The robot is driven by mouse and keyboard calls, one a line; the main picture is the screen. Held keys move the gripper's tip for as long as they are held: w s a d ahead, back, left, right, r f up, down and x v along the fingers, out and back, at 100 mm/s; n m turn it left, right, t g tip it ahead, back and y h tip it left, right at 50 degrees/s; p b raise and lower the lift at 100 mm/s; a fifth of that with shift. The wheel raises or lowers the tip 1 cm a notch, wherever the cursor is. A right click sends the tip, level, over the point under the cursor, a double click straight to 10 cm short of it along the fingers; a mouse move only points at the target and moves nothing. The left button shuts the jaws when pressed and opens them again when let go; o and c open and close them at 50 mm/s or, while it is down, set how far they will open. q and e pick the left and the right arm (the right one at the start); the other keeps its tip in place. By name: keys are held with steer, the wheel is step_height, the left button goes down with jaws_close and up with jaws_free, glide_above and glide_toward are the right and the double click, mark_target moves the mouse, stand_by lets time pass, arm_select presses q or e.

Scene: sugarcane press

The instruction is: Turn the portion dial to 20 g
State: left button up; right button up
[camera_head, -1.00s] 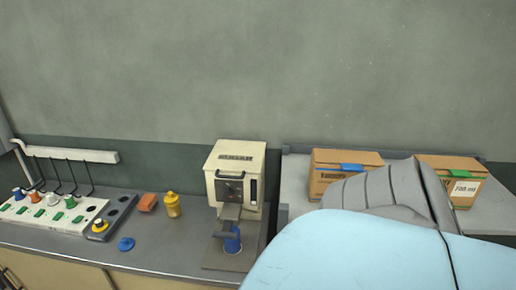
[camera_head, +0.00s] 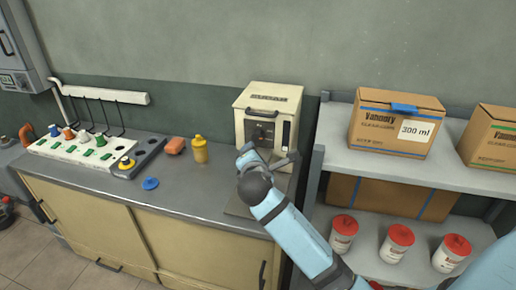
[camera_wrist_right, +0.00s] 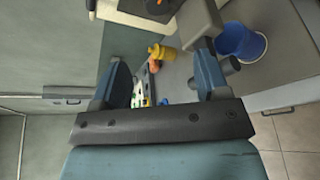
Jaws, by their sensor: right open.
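The cream machine (camera_head: 268,99) stands on the counter and has a dark front panel (camera_head: 262,132) with a dark round part, perhaps the portion dial; its markings are too small to read. My right gripper (camera_head: 265,158) is in front of the machine, below that panel, and hides its lower part. In the right wrist view, my right gripper (camera_wrist_right: 160,58) is open with nothing between its fingers. A dark round knob (camera_wrist_right: 155,8) on the machine shows at the top edge there. A blue cup (camera_wrist_right: 240,42) stands beside the right finger. My left gripper is not in view.
A yellow bottle (camera_head: 200,151), an orange block (camera_head: 175,146) and a blue lid (camera_head: 150,183) are on the counter left of the machine. A white rack (camera_head: 75,151) is farther left. A shelf (camera_head: 365,160) with boxes and red-lidded tubs stands at right.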

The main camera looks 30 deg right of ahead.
mark_target(258, 138)
steer(key=shift+w+d+r+h, duration=0.25)
steer(key=shift+w+d+h, duration=0.05)
steer(key=shift+w+d, duration=0.25)
steer(key=x, duration=1.2)
steer(key=shift+w+d+f, duration=0.1)
steer(key=shift+w+f, duration=0.15)
steer(key=shift+c, duration=0.2)
